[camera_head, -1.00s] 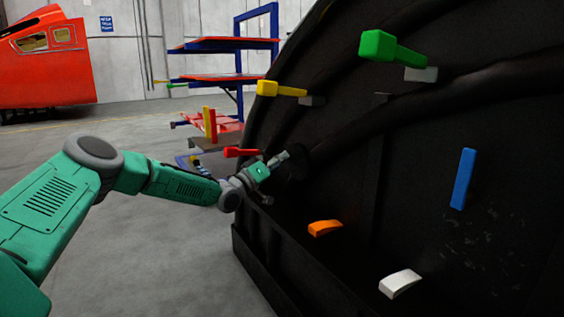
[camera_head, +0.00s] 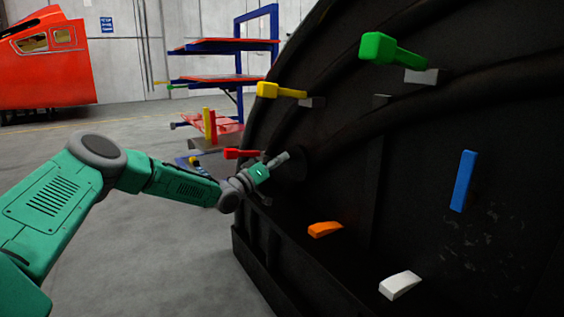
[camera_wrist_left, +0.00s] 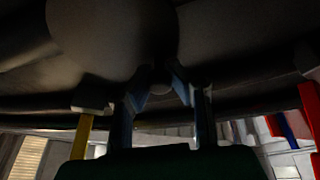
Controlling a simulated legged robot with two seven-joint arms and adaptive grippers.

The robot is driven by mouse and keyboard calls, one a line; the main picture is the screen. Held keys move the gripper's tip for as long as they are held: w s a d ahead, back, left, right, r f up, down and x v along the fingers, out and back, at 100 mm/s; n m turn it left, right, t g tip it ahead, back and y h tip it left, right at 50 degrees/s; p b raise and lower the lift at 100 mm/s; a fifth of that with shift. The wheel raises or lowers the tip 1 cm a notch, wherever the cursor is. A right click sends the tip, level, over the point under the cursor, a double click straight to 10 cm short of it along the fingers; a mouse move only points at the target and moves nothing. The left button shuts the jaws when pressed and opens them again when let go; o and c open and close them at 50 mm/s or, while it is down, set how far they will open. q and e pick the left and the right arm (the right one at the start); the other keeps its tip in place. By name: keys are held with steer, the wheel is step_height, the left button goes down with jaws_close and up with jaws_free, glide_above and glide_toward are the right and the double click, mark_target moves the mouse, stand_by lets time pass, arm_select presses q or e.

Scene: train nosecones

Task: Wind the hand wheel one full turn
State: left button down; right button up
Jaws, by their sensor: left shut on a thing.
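The hand wheel shows as a dark round disc (camera_head: 293,165) low on the left part of the black nosecone panel; it is hard to tell from the panel. In the left wrist view the disc (camera_wrist_left: 112,35) fills the upper left. My left gripper (camera_head: 284,157) reaches the disc from the left. In the left wrist view its two fingers (camera_wrist_left: 162,88) are closed around a small rounded knob (camera_wrist_left: 161,76) by the disc's lower edge. The gripper partly hides the disc in the head view. My right gripper is not in view.
Around the wheel, the panel carries a red lever (camera_head: 240,154), a yellow lever (camera_head: 280,90), a green lever (camera_head: 390,48), a blue bar (camera_head: 464,180), an orange handle (camera_head: 324,229) and a white handle (camera_head: 400,285). A blue-and-red rack (camera_head: 225,80) stands behind. Floor at left is clear.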

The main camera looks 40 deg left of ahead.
arm_select(q)
steer(key=shift+s+a+f, duration=0.1)
steer(key=shift+f, duration=0.05)
stand_by(0.6)
steer(key=c, duration=1.4)
jaws_free()
steer(key=shift+s, duration=0.1)
steer(key=v, duration=1.2)
steer(key=shift+f, duration=0.1)
